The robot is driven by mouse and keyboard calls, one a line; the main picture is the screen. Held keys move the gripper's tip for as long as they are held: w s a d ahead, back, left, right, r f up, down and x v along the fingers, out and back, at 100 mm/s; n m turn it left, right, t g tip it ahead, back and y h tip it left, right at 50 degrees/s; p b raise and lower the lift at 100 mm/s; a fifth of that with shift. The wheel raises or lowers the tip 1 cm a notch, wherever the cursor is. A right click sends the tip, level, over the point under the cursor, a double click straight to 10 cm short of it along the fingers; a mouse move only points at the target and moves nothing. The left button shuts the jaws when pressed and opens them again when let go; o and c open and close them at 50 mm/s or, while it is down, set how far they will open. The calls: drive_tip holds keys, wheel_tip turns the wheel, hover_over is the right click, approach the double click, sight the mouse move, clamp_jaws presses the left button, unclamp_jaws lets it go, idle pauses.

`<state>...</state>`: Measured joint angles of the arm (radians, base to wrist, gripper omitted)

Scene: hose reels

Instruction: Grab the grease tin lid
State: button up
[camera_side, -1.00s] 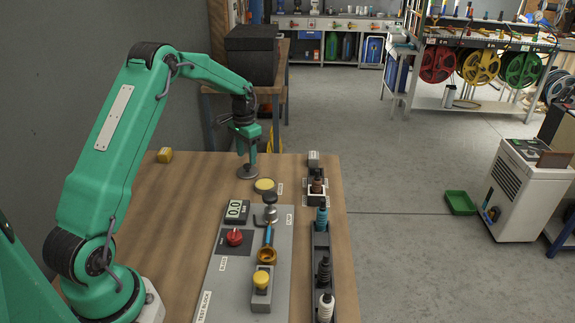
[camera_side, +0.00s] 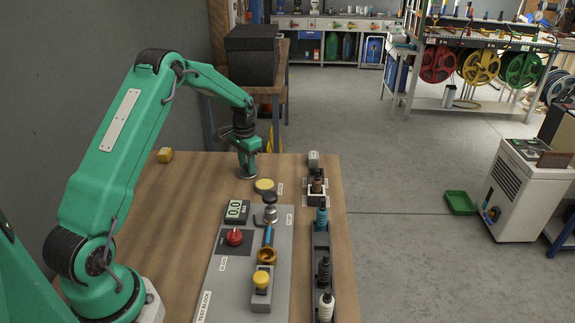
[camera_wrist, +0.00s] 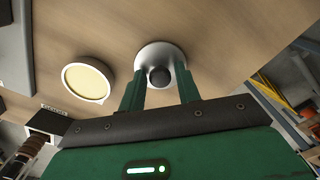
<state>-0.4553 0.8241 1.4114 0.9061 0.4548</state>
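The grease tin lid (camera_wrist: 153,50) is a pale metal disc with a dark round knob. In the wrist view it lies on the wooden table, with the knob between my two green fingers. My gripper (camera_wrist: 159,72) is open, with a visible gap on each side of the knob. In the side view my gripper (camera_side: 246,166) points down just over the lid (camera_side: 246,175) and hides most of it. The open grease tin (camera_side: 264,185), round with a yellow top, stands just in front and to the right; it also shows left of the lid in the wrist view (camera_wrist: 87,80).
A dark rack (camera_side: 322,265) runs along the right edge. A yellow block (camera_side: 165,155) sits at back left. The table left of the lid is clear.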

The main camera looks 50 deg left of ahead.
clamp_jaws()
drive_tip(key=shift+r, duration=0.1)
drive_tip(key=shift+r, duration=0.45)
wheel_tip(320, 180, up, 3)
drive_tip(key=shift+r, duration=0.15)
drive_tip(key=d+r, duration=0.6)
drive_tip(key=d, duration=0.5)
drive_tip(key=shift+s+d+r, duration=0.3)
drive_tip(key=shift+s, duration=0.15)
